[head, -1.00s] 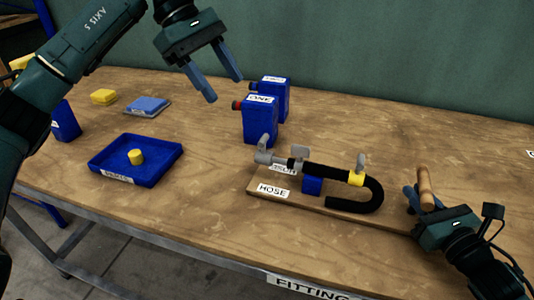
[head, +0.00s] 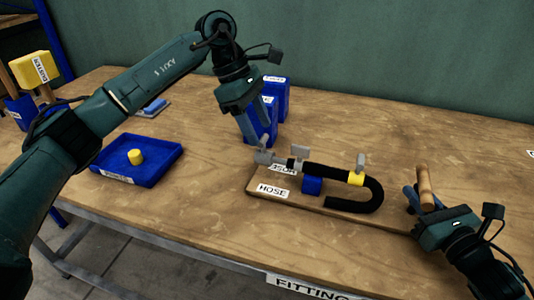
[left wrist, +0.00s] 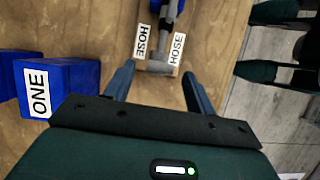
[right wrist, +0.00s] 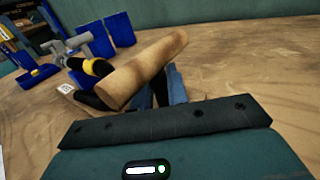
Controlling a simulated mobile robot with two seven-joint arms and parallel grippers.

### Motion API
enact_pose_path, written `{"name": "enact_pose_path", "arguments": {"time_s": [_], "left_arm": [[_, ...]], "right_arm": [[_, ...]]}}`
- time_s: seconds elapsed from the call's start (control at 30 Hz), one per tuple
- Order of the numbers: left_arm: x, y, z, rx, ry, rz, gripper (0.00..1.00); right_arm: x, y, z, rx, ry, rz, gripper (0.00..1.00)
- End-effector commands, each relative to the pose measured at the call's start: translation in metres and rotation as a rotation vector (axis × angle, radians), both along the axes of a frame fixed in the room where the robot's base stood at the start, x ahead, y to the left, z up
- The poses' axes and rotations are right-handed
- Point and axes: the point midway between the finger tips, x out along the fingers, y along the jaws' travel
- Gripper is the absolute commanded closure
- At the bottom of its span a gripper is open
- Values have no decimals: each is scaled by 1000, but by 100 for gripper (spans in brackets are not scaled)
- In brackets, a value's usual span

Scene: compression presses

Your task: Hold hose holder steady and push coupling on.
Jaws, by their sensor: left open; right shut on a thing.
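The hose holder is a wooden board (head: 262,200) labelled HOSE, with a blue block (head: 312,185) under a bent black hose (head: 372,199) with a yellow band. A grey coupling (head: 265,157) with levers is at the hose's left end; I cannot tell how far on it sits. My left gripper (head: 255,142) is open and empty, pointing down just above and behind the coupling. In the left wrist view the coupling (left wrist: 160,66) shows beyond the gap between the fingertips.
Blue containers (head: 275,100), one marked ONE (left wrist: 60,88), stand close behind my left gripper. A blue tray (head: 165,166) with a yellow piece (head: 135,157) lies to the left. The front left of the table is clear.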

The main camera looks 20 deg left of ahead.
Motion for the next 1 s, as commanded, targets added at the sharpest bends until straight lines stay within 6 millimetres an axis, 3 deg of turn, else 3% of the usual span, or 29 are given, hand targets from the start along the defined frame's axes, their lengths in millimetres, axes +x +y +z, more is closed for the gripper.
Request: {"name": "enact_pose_path", "arguments": {"time_s": [0.3, 0.7, 1.0], "left_arm": [[-1, -13, -31, 0, 1, -1, 45], [-1, -15, -35, 0, 1, -1, 45], [-1, -14, -35, 0, 1, -1, 69]], "right_arm": [[0, 0, 0, 0, 0, -1, 100], [0, 0, 0, -1, -1, -1, 100], [0, 0, 0, 0, 0, -1, 100]]}}
